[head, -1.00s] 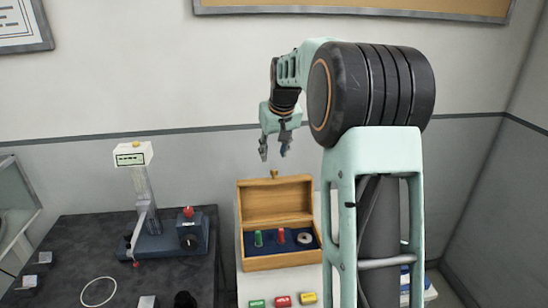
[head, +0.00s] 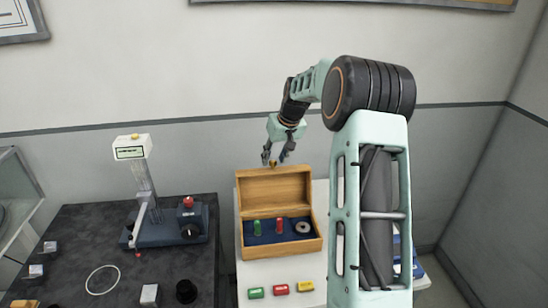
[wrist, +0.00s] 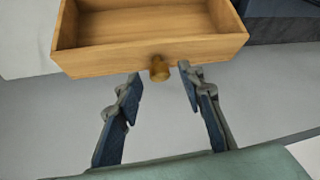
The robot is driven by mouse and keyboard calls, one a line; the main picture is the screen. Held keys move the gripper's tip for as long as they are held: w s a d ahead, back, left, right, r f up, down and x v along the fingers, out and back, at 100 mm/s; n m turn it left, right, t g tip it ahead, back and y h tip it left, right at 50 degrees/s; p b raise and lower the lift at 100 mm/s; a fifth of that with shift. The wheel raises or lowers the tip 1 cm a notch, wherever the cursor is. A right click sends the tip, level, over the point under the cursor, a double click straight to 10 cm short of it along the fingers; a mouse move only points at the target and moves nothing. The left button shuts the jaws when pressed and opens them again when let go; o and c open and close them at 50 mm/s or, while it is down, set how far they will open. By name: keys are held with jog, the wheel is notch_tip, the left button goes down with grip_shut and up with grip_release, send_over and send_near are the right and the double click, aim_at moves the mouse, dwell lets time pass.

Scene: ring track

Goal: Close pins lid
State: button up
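The wooden pins box (head: 283,246) is open on the white table, with a green pin (head: 257,228), a red pin (head: 279,225) and a pale ring (head: 302,227) on its dark blue insert. Its lid (head: 275,190) stands raised at the back. A small brass-coloured knob sits on the lid's upper edge; it shows clearly in the wrist view (wrist: 159,68). My gripper (head: 274,161) is just above that edge, fingers pointing down. In the wrist view my gripper (wrist: 160,74) is open and empty, with the knob centred by the fingertips. I cannot tell whether they touch it.
A dark table (head: 90,230) at left bears a stand-like device (head: 145,200) and a white ring (head: 102,280). The wall is behind the lid.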

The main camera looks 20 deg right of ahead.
jog(key=shift+w+f, duration=0.25)
jog(key=shift+f, duration=0.3)
grip_shut()
